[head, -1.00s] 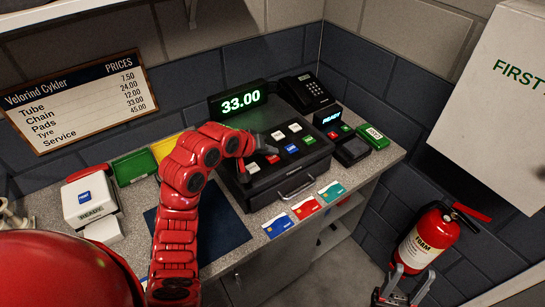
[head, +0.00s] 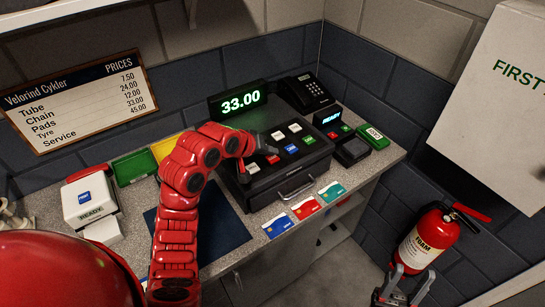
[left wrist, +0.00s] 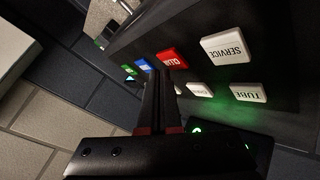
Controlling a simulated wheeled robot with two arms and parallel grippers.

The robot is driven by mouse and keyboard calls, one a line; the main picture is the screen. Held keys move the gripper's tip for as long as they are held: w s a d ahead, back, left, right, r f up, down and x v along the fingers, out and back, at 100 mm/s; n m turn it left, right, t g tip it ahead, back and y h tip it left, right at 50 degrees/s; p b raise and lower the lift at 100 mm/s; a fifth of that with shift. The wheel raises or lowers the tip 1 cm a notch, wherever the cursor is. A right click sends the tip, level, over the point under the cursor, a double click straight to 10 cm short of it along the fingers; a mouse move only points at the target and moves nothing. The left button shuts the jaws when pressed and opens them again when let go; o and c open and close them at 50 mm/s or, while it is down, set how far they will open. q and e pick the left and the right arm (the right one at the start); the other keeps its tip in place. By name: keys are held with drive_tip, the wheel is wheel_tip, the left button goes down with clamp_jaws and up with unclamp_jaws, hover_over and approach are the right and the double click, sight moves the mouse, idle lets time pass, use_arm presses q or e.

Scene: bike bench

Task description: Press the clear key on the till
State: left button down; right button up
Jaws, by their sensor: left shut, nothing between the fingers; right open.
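The black till (head: 262,188) stands on the counter, with white, red, blue and green keys on its sloping top. Its display (head: 240,102) reads 33.00. My left gripper (head: 265,148) is shut and empty over the keys, close to the red key (head: 272,159). In the left wrist view the closed fingertips (left wrist: 160,76) overlap the area beside the red key (left wrist: 172,59); I cannot tell whether they touch it. Its lettering is too small to read surely. A white SERVICE key (left wrist: 224,48) is nearby. My right gripper (head: 402,285) is open and empty at lower right, away from the till.
Several cards (head: 306,208) lie along the counter's front edge. A fire extinguisher (head: 430,238) is near my right gripper.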

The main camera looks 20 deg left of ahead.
sight(270, 160)
idle(0.5)
use_arm(q)
drive_tip(key=shift+f, duration=0.6)
idle(0.4)
drive_tip(key=shift+r, duration=0.6)
drive_tip(key=shift+r, duration=0.15)
drive_tip(key=shift+r+p, duration=1.85)
drive_tip(key=shift+r, duration=1.05)
drive_tip(key=shift+f, duration=0.1)
